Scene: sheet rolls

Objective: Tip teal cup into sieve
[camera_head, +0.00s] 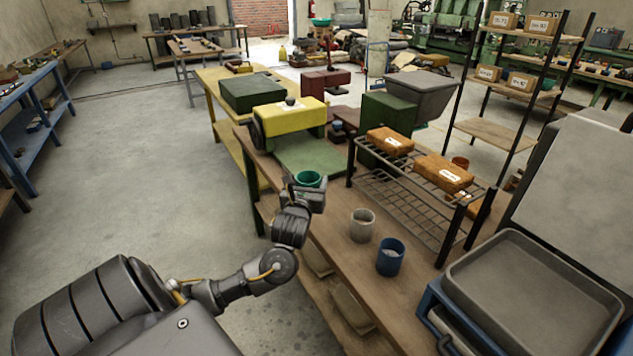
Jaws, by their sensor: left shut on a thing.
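The teal cup (308,179) is at the left edge of the workbench, near the green plate in front of the yellow machine. My left gripper (310,190) is shut on the cup, which looks roughly upright with its open top showing. The gripper hides the cup's lower part, and I cannot tell whether its base touches the bench. I cannot pick out a sieve for certain. My right gripper is not in view.
A grey cup (362,226) and a blue cup (390,257) stand on the wooden bench (335,238). A black wire rack (408,205) with orange-brown boxes stands behind them. A grey tray (530,300) is at right. The yellow machine (290,118) and grey hopper (422,90) are farther back.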

